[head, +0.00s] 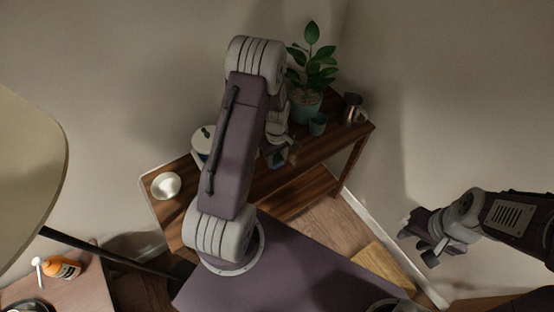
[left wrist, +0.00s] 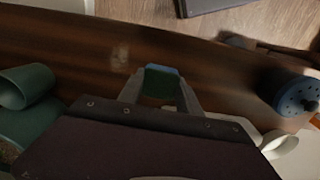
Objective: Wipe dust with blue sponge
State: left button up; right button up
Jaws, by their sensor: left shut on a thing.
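My left gripper (left wrist: 161,88) is shut on the blue sponge (left wrist: 162,70), with its fingers on either side of it. The sponge is over the dark wooden shelf top (left wrist: 215,60); I cannot tell whether it touches the wood. A pale dust patch (left wrist: 120,52) lies on the wood, just left of the sponge in the left wrist view.
A potted plant (head: 312,75), a teal cup (head: 318,124) and a dark pot (head: 350,108) stand at the table's far end. A lamp shade (head: 28,175) is nearby.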

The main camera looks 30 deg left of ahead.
pick_arm(q)
notch_tip(320, 180, up, 2)
jog(key=shift+s+a+r+p, duration=0.1)
jog(key=shift+p, duration=0.55)
jog(key=shift+r+p, duration=0.4)
jog(key=shift+r, duration=0.05)
